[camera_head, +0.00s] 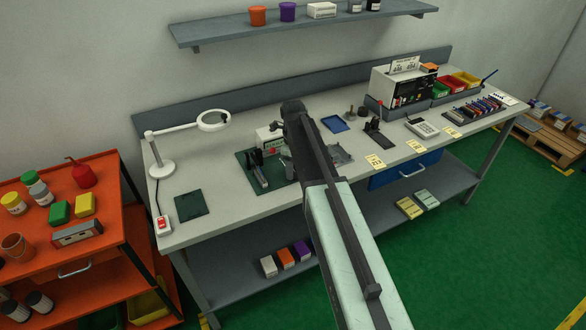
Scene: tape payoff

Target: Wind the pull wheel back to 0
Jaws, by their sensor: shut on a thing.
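My arm reaches from the bottom of the picture over the workbench (232,212), and its dark upper end stands before the middle of the bench. My gripper is hidden behind the arm, so its jaws and anything between them do not show. A small device (258,172) with dark upright parts stands on a dark green mat (284,182), just left of the arm. A white box with a red mark (268,138) sits behind it. I cannot make out the pull wheel or its scale; the arm covers part of this area.
A white magnifier lamp (163,168) stands at the bench's left. A blue tray (334,124), a dark stand with a red-tipped lever (375,130) and a control unit (402,90) are to the right. An orange cart (100,240) stands left. The front left bench top is mostly clear.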

